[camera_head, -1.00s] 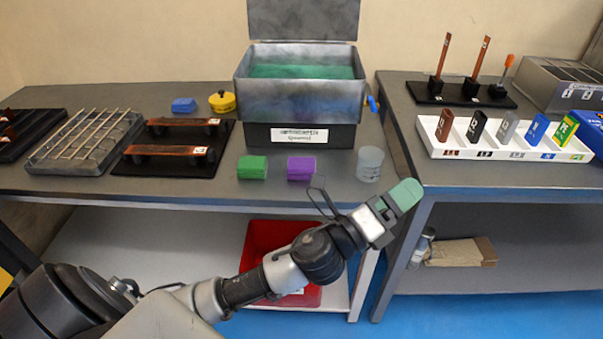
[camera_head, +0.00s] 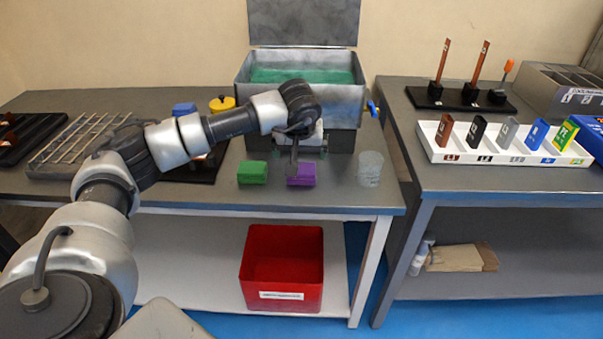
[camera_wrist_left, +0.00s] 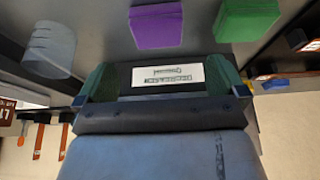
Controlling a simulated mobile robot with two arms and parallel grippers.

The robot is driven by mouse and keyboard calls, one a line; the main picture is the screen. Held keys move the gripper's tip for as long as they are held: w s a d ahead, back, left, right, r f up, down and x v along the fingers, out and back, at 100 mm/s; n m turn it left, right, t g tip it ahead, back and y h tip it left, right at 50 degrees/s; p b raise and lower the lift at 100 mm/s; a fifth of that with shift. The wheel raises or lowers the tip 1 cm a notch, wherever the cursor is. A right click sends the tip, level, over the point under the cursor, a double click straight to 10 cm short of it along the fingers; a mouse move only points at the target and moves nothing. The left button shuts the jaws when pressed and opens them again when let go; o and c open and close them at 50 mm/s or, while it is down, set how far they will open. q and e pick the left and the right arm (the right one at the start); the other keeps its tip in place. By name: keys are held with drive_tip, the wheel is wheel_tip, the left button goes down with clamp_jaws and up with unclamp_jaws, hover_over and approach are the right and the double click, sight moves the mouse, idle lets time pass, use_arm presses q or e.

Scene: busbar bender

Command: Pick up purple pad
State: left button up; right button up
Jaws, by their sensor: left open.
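The purple pad (camera_head: 304,177) lies on the left bench in front of the metal tank, between the green pad (camera_head: 252,172) and a grey translucent cylinder (camera_head: 369,168). My left gripper (camera_head: 303,152) is open, close above and behind the purple pad in the head view; part of it overlaps the pad there. In the left wrist view, the purple pad (camera_wrist_left: 157,26) shows at the top, beyond the green-tipped fingers of my left gripper (camera_wrist_left: 161,75). Nothing is between the fingers except the labelled box front behind. My right gripper is not seen.
The metal tank (camera_head: 345,95) with raised lid stands behind the pads. A blue block (camera_head: 184,108) and yellow pot (camera_head: 222,104) are partly behind my arm. A red bin (camera_head: 255,287) sits on the lower shelf. The right bench holds a white tray (camera_head: 505,158).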

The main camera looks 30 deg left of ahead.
sight(302, 167)
use_arm(q)
drive_tip(key=x, duration=1)
drive_tip(key=shift+w+d, duration=0.1)
drive_tip(key=shift+w, duration=0.05)
drive_tip(key=c, duration=0.8)
drive_tip(key=shift+r, duration=0.1)
drive_tip(key=shift+r, duration=0.55)
wheel_tip(302, 167, up, 2)
drive_tip(key=shift+r, duration=0.25)
drive_tip(key=w+d+r, duration=0.2)
drive_tip(key=d+r, duration=0.5)
drive_tip(key=d, duration=0.4)
drive_tip(key=shift+d+b, duration=0.25)
drive_tip(key=shift+b, duration=0.1)
drive_tip(key=shift+r, duration=0.15)
